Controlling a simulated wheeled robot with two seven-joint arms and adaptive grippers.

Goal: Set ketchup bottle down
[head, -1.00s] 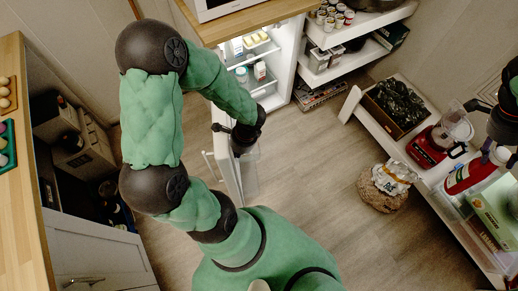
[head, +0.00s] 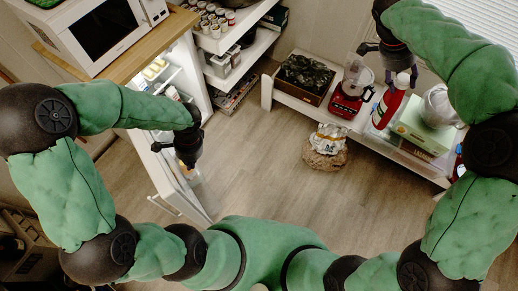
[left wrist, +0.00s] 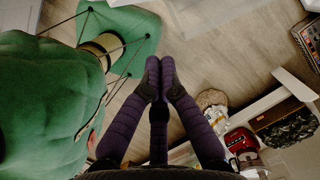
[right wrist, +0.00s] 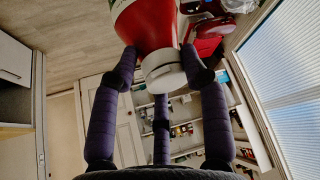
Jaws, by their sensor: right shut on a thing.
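The ketchup bottle (head: 387,108), red with a white cap, is at the low white shelf on the right in the head view. My right gripper (head: 399,80) is shut on its cap end from above. In the right wrist view the bottle's red body (right wrist: 148,22) and white cap (right wrist: 162,72) sit between the fingers. I cannot tell if its base touches the shelf. My left gripper (head: 188,155) is by the open fridge door, far from the bottle. In the left wrist view its fingers (left wrist: 159,66) are together and empty.
Beside the bottle are a red blender (head: 350,90) on the left and a green-white box (head: 425,128) on the right. A box of dark bags (head: 305,77) stands further left. A sack (head: 326,147) sits on the floor before the shelf. The middle floor is clear.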

